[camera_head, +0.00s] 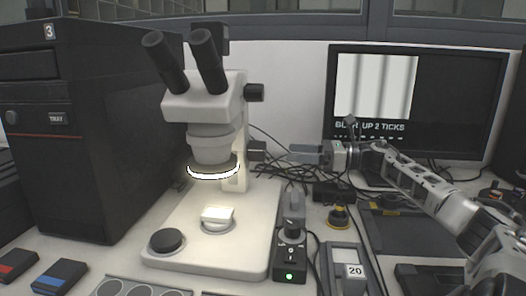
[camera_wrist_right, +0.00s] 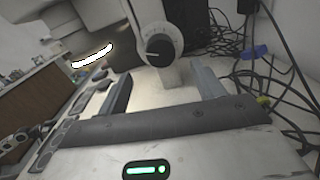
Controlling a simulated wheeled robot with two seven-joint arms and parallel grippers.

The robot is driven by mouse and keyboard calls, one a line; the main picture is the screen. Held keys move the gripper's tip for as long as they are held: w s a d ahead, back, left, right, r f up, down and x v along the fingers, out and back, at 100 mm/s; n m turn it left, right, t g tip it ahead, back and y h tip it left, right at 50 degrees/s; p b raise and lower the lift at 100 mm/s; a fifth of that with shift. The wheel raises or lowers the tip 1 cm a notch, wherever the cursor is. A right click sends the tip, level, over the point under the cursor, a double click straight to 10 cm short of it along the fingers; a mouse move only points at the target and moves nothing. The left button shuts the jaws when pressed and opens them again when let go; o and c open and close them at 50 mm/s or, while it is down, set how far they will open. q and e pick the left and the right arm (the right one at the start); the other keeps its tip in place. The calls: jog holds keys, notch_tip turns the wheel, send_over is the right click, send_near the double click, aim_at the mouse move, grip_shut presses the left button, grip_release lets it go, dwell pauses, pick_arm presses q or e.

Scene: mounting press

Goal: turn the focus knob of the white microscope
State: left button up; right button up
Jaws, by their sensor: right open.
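The white microscope (camera_head: 216,115) stands on its pale base, with black eyepieces and a lit ring under its head. The focus knob (camera_head: 256,150) is the dark lower one on the right side of its column; another dark knob (camera_head: 254,92) sits higher up. In the right wrist view the focus knob (camera_wrist_right: 158,45) is round and black with a light mark and a pale graduated ring. My right gripper (camera_head: 290,152) is open and points left at the knob. In the wrist view the knob appears between and beyond its fingertips (camera_wrist_right: 162,74), apparently untouched. My left gripper is out of view.
A monitor (camera_head: 480,110) behind shows blurred stripes and text, partly covered, ending "UP 2 TICKS". Loose cables (camera_wrist_right: 275,100) lie behind and right of the knob. A control box with a green light (camera_head: 289,262) stands right of the base. A black tower (camera_head: 100,130) is at left.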

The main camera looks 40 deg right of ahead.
aim_at(265, 150)
jog(key=p+x, duration=0.1)
jog(key=x, duration=0.8)
jog(key=shift+p, duration=0.35)
